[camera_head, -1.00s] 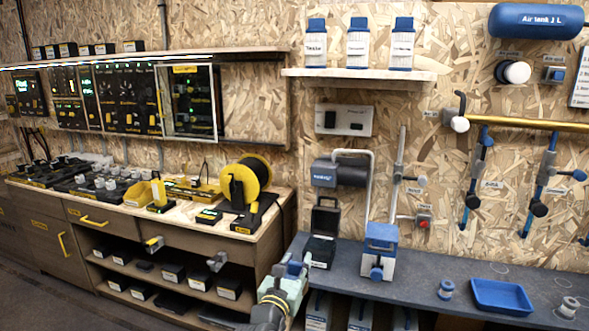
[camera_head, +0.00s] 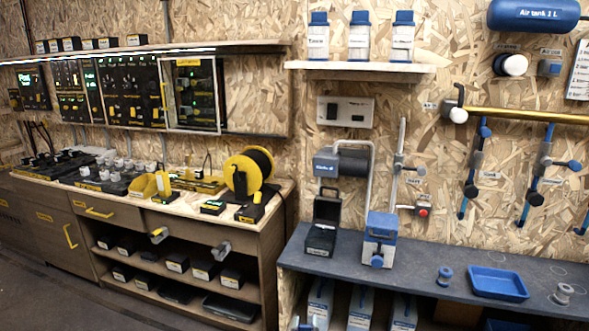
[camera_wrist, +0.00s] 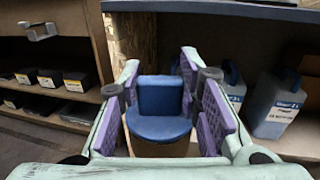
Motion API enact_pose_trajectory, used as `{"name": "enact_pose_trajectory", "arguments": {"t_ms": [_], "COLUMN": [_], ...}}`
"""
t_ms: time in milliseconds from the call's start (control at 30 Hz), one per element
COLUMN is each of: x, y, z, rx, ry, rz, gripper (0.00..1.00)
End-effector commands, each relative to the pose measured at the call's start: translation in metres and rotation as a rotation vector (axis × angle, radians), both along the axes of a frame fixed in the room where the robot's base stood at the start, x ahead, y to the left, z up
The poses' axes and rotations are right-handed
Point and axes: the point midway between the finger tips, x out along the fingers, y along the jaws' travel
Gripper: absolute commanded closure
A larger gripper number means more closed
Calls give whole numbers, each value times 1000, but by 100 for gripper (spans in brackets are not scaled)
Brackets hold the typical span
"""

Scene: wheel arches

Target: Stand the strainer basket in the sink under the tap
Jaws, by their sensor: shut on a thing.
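In the wrist view my gripper (camera_wrist: 160,98) has its purple-padded fingers around a blue part (camera_wrist: 160,129), which has a round flat base and an upright block, and is shut on it. The part is in front of the cabinet's open lower shelves. In the head view only a small blue-grey piece shows at the bottom edge, and I cannot tell whether it is the part or my gripper. I cannot make out a strainer basket, a sink or a tap in either view.
A grey bench (camera_head: 420,264) at the right holds a black open box (camera_head: 322,228), a blue-topped stand (camera_head: 380,240), a blue tray (camera_head: 497,283) and small spools (camera_head: 445,277). Bluish canisters (camera_wrist: 274,105) stand below it. A wooden cabinet (camera_head: 232,241) is at the left.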

Motion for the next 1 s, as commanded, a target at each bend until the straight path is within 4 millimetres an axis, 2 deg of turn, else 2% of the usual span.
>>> {"name": "enact_pose_trajectory", "arguments": {"t_ms": [167, 300, 500, 667, 1000], "x": [-17, -40, -71, -83, -83], "y": [0, 10, 22, 30, 30], "z": [-39, -81, -123, -135, -136], "rx": [2, 1, 0, -2, -3], "ry": [3, 4, 0, -4, -4], "rz": [25, 64, 95, 106, 106], "gripper": [100, 100, 100, 100, 100]}}
